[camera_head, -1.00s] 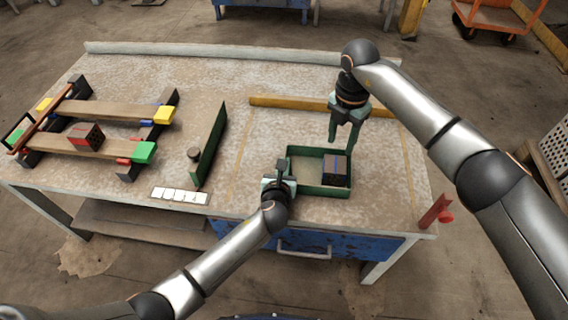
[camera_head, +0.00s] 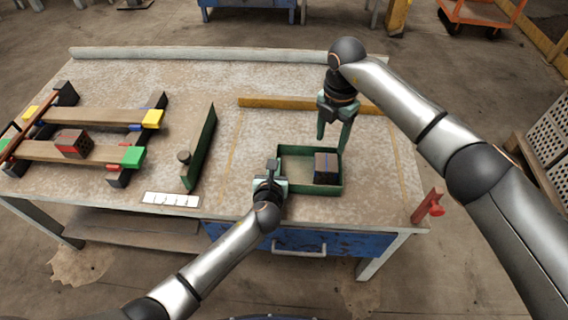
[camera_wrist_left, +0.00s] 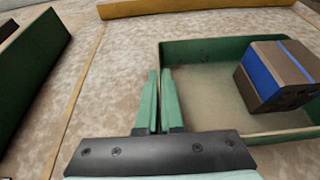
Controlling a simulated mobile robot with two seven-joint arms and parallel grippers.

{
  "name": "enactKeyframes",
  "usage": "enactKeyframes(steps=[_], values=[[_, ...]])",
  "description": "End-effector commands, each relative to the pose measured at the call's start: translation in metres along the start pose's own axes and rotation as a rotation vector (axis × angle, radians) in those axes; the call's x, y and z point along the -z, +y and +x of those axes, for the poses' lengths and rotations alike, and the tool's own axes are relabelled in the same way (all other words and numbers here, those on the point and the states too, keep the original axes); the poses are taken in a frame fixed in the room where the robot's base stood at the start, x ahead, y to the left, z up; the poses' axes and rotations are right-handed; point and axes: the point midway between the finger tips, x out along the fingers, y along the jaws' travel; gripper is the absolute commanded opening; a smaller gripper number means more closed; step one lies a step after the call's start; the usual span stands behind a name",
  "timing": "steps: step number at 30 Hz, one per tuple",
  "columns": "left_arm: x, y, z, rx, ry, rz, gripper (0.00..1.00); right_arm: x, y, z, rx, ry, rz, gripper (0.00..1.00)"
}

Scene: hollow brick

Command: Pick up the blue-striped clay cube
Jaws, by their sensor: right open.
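The blue-striped clay cube (camera_head: 320,168) is brown with a blue band and sits inside the green tray (camera_head: 330,190), at its right end. In the left wrist view the cube (camera_wrist_left: 262,76) shows at the upper right. My left gripper (camera_head: 272,166) is at the tray's left wall. In the left wrist view its fingers (camera_wrist_left: 160,102) are close together, one on each side of that wall. My right gripper (camera_head: 332,143) is open and empty, pointing down above the tray's back right, close behind and above the cube. The cube's far side is hidden.
A green upright panel (camera_head: 202,147) stands left of the tray. A wooden rack (camera_head: 90,116) with a red-and-dark brick (camera_head: 72,143) is at the far left. A yellow bar (camera_head: 265,103) lies behind the tray. A red clamp (camera_head: 428,205) is at the front right edge.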

Motion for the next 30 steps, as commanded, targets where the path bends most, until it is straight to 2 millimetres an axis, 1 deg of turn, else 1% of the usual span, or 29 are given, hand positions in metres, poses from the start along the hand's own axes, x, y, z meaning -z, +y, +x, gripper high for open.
enactKeyframes(steps=[1,5,9,10,15,18,22,26,30], values=[[0.001,0.000,0.000,0.000,0.002,0.000,0.00,-0.001,-0.001,0.000,-0.002,0.003,0.023,0.68],[0.001,0.000,0.000,0.000,0.002,0.000,0.00,-0.002,-0.003,-0.002,-0.016,0.017,0.159,0.83],[0.001,0.000,0.000,0.000,0.002,0.000,0.00,-0.004,-0.007,-0.006,-0.034,0.042,0.393,0.98],[0.001,0.000,0.000,0.000,0.002,0.000,0.00,-0.005,-0.009,-0.007,-0.037,0.049,0.444,1.00],[0.001,0.000,0.000,0.000,0.002,0.000,0.00,-0.007,-0.013,-0.012,-0.050,0.082,0.705,1.00],[0.001,0.000,0.000,0.000,0.002,0.000,0.00,-0.007,-0.015,-0.014,-0.053,0.098,0.813,1.00],[0.001,0.000,0.000,0.000,0.002,0.000,0.00,-0.008,-0.016,-0.014,-0.053,0.109,0.893,1.00],[0.001,0.000,0.000,0.000,0.002,0.000,0.00,-0.006,-0.015,0.000,-0.050,0.113,0.918,1.00],[0.001,0.000,0.000,0.000,0.002,0.000,0.00,-0.004,-0.013,0.025,-0.051,0.114,0.916,1.00]])
